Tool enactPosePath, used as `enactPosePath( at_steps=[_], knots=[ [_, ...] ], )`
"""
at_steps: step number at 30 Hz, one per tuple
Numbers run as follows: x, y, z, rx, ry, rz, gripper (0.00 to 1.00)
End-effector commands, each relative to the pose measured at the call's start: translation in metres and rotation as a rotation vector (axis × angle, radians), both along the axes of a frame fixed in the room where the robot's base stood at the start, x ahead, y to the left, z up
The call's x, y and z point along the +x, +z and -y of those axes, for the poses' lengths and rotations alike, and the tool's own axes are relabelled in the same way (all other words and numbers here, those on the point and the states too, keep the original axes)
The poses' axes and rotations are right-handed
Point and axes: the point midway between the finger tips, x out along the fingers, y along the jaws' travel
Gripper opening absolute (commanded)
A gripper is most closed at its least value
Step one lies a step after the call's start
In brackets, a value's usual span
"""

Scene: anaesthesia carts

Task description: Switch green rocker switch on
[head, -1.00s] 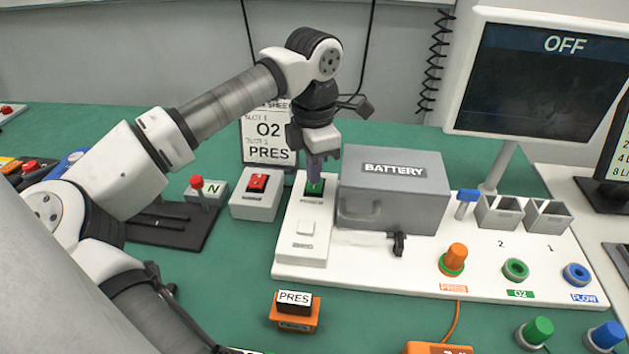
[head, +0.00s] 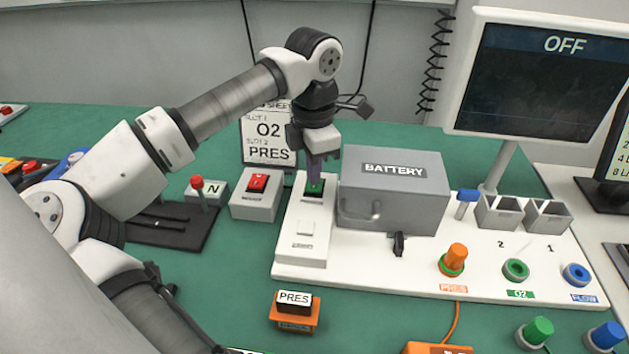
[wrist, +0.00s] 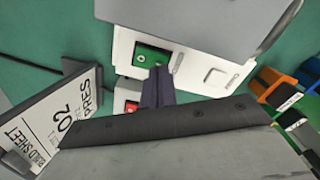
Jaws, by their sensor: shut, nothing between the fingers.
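The green rocker switch (head: 314,188) sits at the back end of a white panel, left of the grey battery box. It also shows in the wrist view (wrist: 150,56), set in the white housing. My gripper (head: 315,178) is shut and empty, pointing down over the green switch. In the wrist view the closed fingertips (wrist: 157,72) lie at the near edge of the green switch. I cannot tell whether they touch it. The fingers hide part of the switch in the head view. The monitor (head: 546,85) reads OFF.
The battery box (head: 392,190) stands close on the right of my gripper. A build sheet (head: 268,140) stands behind. Coloured knobs and two grey bins are farther right on the white board.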

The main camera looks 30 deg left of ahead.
Motion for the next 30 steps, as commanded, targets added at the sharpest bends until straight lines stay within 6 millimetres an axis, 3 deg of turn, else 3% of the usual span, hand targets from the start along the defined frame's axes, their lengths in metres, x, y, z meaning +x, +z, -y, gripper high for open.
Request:
enactPosePath(
  at_steps=[30],
  knots=[
    [0.0000, -0.0091, 0.0000, 0.000, 0.000, 0.000, 0.00]
  ],
)
